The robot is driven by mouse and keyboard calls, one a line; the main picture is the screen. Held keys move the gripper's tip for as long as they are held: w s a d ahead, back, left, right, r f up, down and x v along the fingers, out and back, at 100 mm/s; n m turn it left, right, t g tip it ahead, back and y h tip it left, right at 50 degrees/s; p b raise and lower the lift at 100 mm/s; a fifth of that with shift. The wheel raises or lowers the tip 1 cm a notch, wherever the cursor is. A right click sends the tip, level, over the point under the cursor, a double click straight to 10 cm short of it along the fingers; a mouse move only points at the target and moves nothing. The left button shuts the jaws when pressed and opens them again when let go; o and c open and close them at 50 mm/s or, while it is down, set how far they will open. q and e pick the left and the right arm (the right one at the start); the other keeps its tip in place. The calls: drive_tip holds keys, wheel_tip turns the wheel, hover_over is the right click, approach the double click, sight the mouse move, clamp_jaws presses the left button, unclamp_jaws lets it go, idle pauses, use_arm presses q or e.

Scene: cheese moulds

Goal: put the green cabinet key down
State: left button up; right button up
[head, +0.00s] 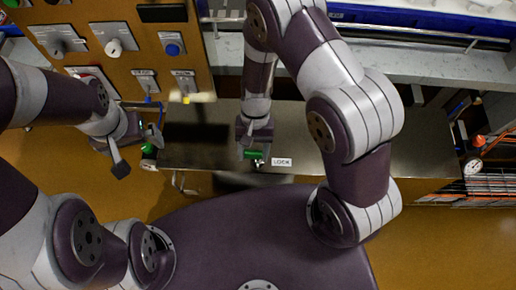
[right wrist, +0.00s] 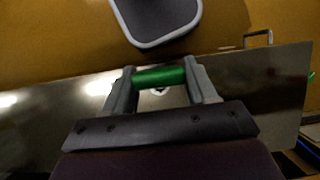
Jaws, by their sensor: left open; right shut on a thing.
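The green cabinet key (head: 254,154) is in the jaws of my right gripper (head: 255,150), at the near edge of the steel surface, just left of a "LOCK" label (head: 281,162). In the right wrist view the green key handle (right wrist: 160,77) lies crosswise between the two fingers of my right gripper (right wrist: 162,88). Whether the key touches the surface or a lock is hard to tell. My left gripper (head: 138,152) is open at the left end of the steel surface, and a small green item (head: 148,149) shows beside its fingers.
The steel surface (head: 400,146) is mostly bare. An orange panel (head: 130,50) with labelled switches and a blue button (head: 172,49) stands at the upper left. A wire rack (head: 490,182) and a round gauge (head: 473,167) are at the right. A blue-edged tray (head: 400,20) lies at the back.

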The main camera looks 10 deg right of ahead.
drive_tip(key=w+d+f, duration=0.2)
drive_tip(key=w, duration=0.1)
drive_tip(key=shift+w+d+f, duration=0.1)
drive_tip(key=shift+w+f, duration=0.1)
drive_tip(key=shift+f, duration=0.15)
wheel_tip(320, 180, down, 4)
drive_tip(key=shift+r, duration=0.1)
drive_tip(key=shift+c, duration=0.4)
drive_tip(key=o, duration=1.1)
drive_tip(key=shift+o, duration=0.2)
drive_tip(key=shift+w+r, duration=0.1)
drive_tip(key=shift+r, duration=0.05)
drive_tip(key=v, duration=1.1)
drive_tip(key=s+d+r+n+t, duration=0.1)
drive_tip(key=s+d+r+t, duration=0.2)
drive_tip(key=r, duration=0.3)
drive_tip(key=s+d+r+n+t+h, duration=0.1)
drive_tip(key=s+d+r+n+t, duration=0.1)
drive_tip(key=r, duration=0.5)
drive_tip(key=s+d+t, duration=0.1)
drive_tip(key=s+d, duration=0.1)
drive_tip(key=shift+s+d+r+h, duration=0.15)
drive_tip(key=shift+s+r+h, duration=0.15)
drive_tip(key=shift+s+r, duration=0.05)
drive_tip(key=shift+s, duration=0.1)
